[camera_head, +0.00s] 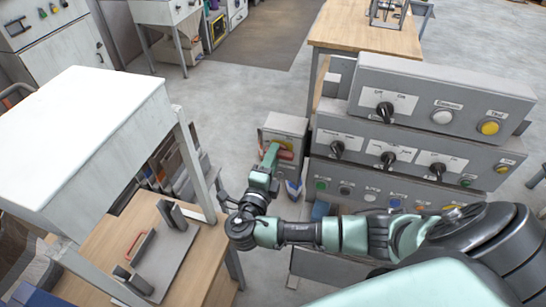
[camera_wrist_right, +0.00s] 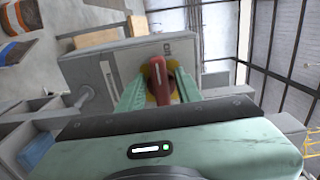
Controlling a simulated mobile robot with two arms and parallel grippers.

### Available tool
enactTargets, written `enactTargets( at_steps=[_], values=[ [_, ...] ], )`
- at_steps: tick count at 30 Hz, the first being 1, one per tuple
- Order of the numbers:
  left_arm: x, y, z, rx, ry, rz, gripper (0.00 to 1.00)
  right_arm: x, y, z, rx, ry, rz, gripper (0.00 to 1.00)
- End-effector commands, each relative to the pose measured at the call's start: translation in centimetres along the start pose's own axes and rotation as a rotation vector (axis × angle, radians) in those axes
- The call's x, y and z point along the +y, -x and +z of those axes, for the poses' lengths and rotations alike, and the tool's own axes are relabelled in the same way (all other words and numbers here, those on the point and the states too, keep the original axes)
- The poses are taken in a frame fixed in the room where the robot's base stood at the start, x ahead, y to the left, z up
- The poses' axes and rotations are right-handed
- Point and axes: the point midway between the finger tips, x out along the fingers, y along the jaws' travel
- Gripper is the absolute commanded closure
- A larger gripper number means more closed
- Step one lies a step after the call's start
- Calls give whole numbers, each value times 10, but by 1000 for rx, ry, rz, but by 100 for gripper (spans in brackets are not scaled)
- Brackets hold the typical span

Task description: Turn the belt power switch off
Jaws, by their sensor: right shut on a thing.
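The belt power switch is a grey box (camera_head: 285,124) with a red handle (camera_head: 285,154), standing in the middle of the head view beyond the wooden bench. My right gripper (camera_head: 270,158) reaches it from the near side, its green fingers at the handle. In the right wrist view, the red handle (camera_wrist_right: 159,78) sits between the two fingers of the right gripper (camera_wrist_right: 158,88), which is shut on it. A yellow round plate (camera_wrist_right: 150,92) shows behind the handle, and lettering marks the grey face (camera_wrist_right: 112,70). The fingers partly hide the plate. My left gripper is not in view.
A stepped grey control panel (camera_head: 420,110) with black knobs and coloured buttons stands close to the right of my forearm. A white-topped stand (camera_head: 80,120) and a wooden bench (camera_head: 200,270) are on the left. Clear floor (camera_head: 235,95) lies beyond the switch box.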

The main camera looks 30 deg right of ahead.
Motion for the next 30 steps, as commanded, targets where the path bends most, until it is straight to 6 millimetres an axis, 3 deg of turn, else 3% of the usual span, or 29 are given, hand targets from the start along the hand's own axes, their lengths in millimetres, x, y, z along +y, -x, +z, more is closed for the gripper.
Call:
enactTargets(
  at_steps=[5, 6, 17, 30],
  values=[
    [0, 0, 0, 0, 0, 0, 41, 2, 1, 0, -1, 3, 4, 100],
    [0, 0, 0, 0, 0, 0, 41, 2, 1, 0, -1, 3, 4, 60],
    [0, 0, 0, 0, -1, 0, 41, 1, 4, 0, -1, 0, 2, 60],
    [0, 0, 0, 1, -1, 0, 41, 1, 69, 1, -2, 1, 3, 60]
  ],
)
